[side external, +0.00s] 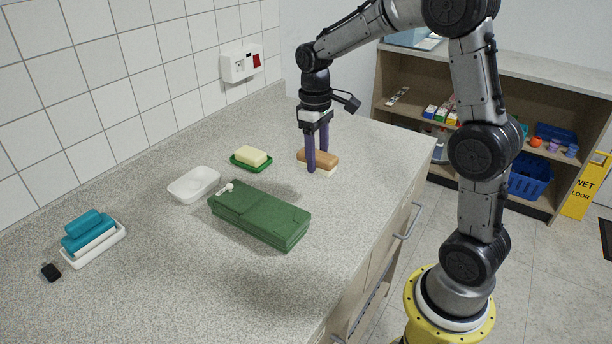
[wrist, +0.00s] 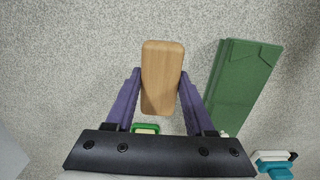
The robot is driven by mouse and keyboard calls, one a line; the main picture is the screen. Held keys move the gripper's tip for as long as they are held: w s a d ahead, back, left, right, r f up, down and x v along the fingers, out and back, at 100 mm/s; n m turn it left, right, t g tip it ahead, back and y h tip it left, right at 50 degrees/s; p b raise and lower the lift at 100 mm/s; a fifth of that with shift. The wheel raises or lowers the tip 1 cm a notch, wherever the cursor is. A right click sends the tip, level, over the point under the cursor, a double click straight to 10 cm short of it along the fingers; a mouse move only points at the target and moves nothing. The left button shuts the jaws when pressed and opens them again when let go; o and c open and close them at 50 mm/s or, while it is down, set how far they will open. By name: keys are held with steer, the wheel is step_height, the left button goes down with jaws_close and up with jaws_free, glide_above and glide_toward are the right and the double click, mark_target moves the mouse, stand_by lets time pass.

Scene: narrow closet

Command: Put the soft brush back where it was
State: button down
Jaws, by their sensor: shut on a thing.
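The soft brush has a plain wooden back and pale bristles on its underside. It sits between the purple fingers of my gripper (side external: 317,160) in the side view, where the brush (side external: 322,157) is level, bristles down, at or just above the counter; I cannot tell whether it touches. In the wrist view the brush's wooden back (wrist: 162,75) lies lengthwise between the fingers of my gripper (wrist: 162,85), which are shut on its sides. An empty white tray (side external: 194,185) stands to the left on the counter.
A green dish with a yellow block (side external: 251,158) stands left of the brush. A dark green folded case (side external: 260,216) lies in front. A white dish with a teal-handled brush (side external: 88,240) and a small black object (side external: 51,272) are at the far left. Bare counter (side external: 370,150) lies right of the brush.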

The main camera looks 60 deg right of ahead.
glide_above(307, 188)
step_height(307, 188, down, 4)
steer(key=shift+a+f, duration=0.1)
steer(key=shift+f, duration=0.15)
steer(key=shift+w+f, duration=0.15)
steer(key=shift+f, duration=1.5)
steer(key=shift+f, duration=0.15)
steer(key=shift+c, duration=1.3)
jaws_free()
